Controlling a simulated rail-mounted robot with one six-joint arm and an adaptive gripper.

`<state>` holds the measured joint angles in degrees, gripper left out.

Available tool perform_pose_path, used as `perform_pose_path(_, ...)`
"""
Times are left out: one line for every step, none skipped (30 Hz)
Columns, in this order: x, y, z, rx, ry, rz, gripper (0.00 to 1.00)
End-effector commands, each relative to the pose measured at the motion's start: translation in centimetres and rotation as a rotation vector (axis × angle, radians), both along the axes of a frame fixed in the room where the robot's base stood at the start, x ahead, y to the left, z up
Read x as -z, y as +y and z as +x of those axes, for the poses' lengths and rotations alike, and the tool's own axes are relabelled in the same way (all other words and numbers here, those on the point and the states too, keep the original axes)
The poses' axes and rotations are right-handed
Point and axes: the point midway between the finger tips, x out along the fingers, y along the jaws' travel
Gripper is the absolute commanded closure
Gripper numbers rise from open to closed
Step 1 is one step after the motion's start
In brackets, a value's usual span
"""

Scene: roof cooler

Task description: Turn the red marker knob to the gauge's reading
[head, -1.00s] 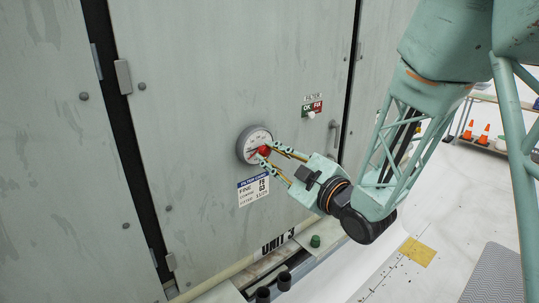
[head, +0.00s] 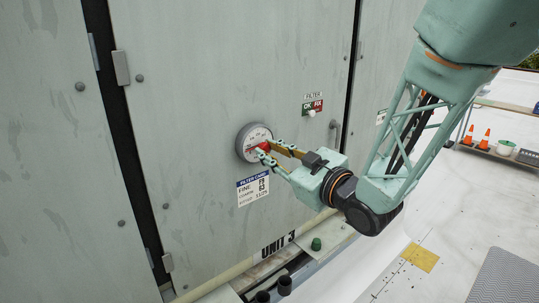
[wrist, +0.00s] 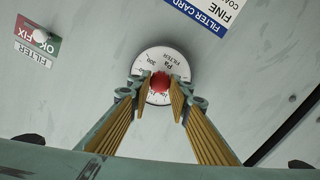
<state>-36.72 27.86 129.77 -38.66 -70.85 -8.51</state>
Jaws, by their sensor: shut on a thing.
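The round white gauge (head: 251,136) with a grey rim is mounted on the pale green cabinet door. The red marker knob (head: 264,146) is at its centre. My gripper (head: 268,149) is shut on the knob, one finger on either side. The fingers hide part of the scale, and I cannot read the needle's position.
A filter card (head: 253,187) is on the door just below the gauge. A green and red OK/FIX plate (head: 312,106) with a white knob is to the upper right. A door handle (head: 337,133) stands farther right. Orange cones (head: 484,140) are far off to the right.

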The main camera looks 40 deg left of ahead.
Motion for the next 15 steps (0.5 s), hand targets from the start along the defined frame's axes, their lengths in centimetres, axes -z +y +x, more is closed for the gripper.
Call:
perform_pose_path(0.04,0.00,-0.01,0.000,0.019,0.006,0.92)
perform_pose_path(0.04,0.00,-0.01,0.000,0.032,0.009,0.92)
perform_pose_path(0.03,0.00,-0.01,0.000,0.046,0.013,0.92)
perform_pose_path(0.04,0.00,-0.01,-0.001,0.058,0.015,0.92)
perform_pose_path(0.04,0.00,-0.01,0.000,0.066,0.017,0.92)
perform_pose_path(0.04,0.00,-0.01,-0.001,0.076,0.019,0.92)
perform_pose_path(0.04,0.00,-0.02,-0.001,0.082,0.021,0.92)
perform_pose_path(0.04,0.00,-0.02,0.000,0.086,0.021,0.92)
perform_pose_path(0.03,-0.01,-0.01,0.000,0.089,0.022,0.92)
perform_pose_path(0.03,0.00,-0.01,-0.001,0.091,0.022,0.92)
perform_pose_path(0.02,0.00,-0.01,-0.001,0.091,0.022,0.92)
perform_pose_path(0.02,0.00,-0.01,-0.001,0.091,0.022,0.92)
perform_pose_path(0.02,-0.01,-0.02,-0.001,0.091,0.022,0.92)
perform_pose_path(0.02,-0.01,-0.02,-0.001,0.091,0.022,0.92)
perform_pose_path(0.02,-0.01,-0.02,-0.001,0.091,0.022,0.92)
